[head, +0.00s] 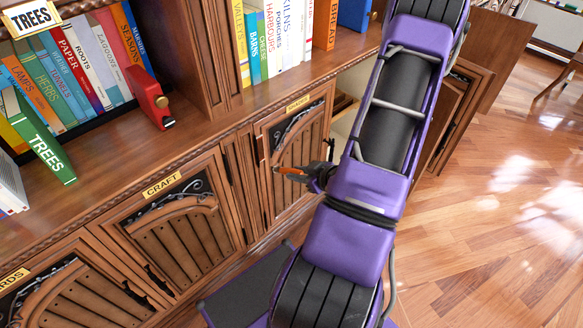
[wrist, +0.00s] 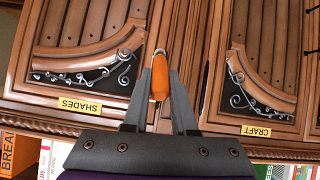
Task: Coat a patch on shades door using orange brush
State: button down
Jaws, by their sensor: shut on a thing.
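The shades door (wrist: 85,40), with a brown wooden panel and dark scrollwork corner, is at left in the wrist view under its yellow SHADES label (wrist: 80,105). It also shows in the head view (head: 297,160), right of the craft door. My gripper (wrist: 161,90) is shut on the orange brush (wrist: 160,76), whose orange part stands between the fingers. In the head view, my gripper (head: 312,177) holds the brush (head: 290,171) in front of the shades door. I cannot tell whether the brush touches the door. No coated patch can be made out.
The craft door (head: 175,235) is left of the shades door. A shelf above holds books, a red bookend (head: 150,98) and a leaning green TREES book (head: 42,145). Another cabinet door (head: 455,110) stands open behind my arm. The wooden floor (head: 500,230) at right is clear.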

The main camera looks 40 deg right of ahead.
jog(key=shift+s, duration=0.25)
jog(key=shift+s+d, duration=0.15)
jog(key=shift+s, duration=1.2)
